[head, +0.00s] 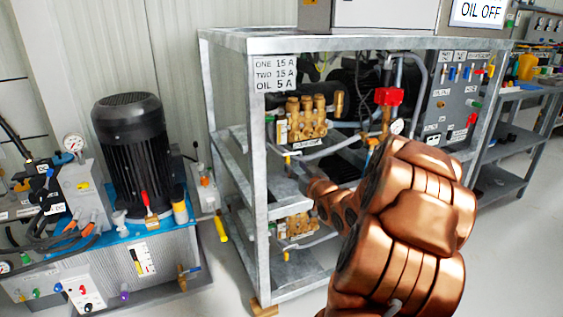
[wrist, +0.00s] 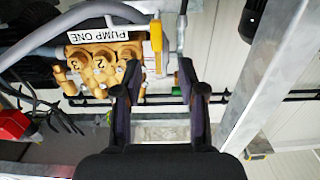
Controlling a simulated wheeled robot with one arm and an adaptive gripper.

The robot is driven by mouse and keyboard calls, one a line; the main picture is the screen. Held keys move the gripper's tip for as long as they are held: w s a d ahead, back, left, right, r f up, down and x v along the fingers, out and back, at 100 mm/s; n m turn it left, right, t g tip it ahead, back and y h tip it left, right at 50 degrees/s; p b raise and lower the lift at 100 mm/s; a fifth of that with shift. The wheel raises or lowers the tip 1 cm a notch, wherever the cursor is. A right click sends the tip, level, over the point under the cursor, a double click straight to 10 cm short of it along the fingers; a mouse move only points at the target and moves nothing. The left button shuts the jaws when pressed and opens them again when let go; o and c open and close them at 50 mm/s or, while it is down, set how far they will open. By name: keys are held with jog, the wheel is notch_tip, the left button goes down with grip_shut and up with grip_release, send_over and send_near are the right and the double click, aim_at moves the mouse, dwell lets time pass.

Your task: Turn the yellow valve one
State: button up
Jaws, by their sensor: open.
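The yellow valve handle (wrist: 155,33) shows in the wrist view beside the brass pump one (wrist: 103,65), whose "PUMP ONE" label is upside down. It also shows in the head view as a small yellow piece (head: 287,158) below the upper brass pump (head: 306,120). My gripper (wrist: 157,75) is open and empty in the wrist view. Its two dark fingers point toward the handle, which appears just beyond the fingertips in line with the gap. I cannot tell the exact distance. In the head view my copper arm hides part of the rack, and the gripper end (head: 296,170) is small.
A grey metal frame (head: 245,150) surrounds the pumps; its post (wrist: 262,75) stands right of my gripper in the wrist view. A red valve (head: 389,96) and hoses are close to my arm. A black motor (head: 135,150) stands left. Floor shows at the right.

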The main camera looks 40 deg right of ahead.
aim_at(289, 158)
jog(key=shift+d+b+x, duration=0.15)
jog(key=shift+b+x, duration=0.45)
jog(key=shift+x, duration=1.4)
jog(key=shift+d+b+x, duration=0.1)
jog(key=shift+b+x, duration=0.5)
jog(key=shift+x, duration=1.35)
jog(key=shift+s+r, duration=0.1)
jog(key=shift+r, duration=0.05)
jog(key=shift+c, duration=0.2)
grip_shut()
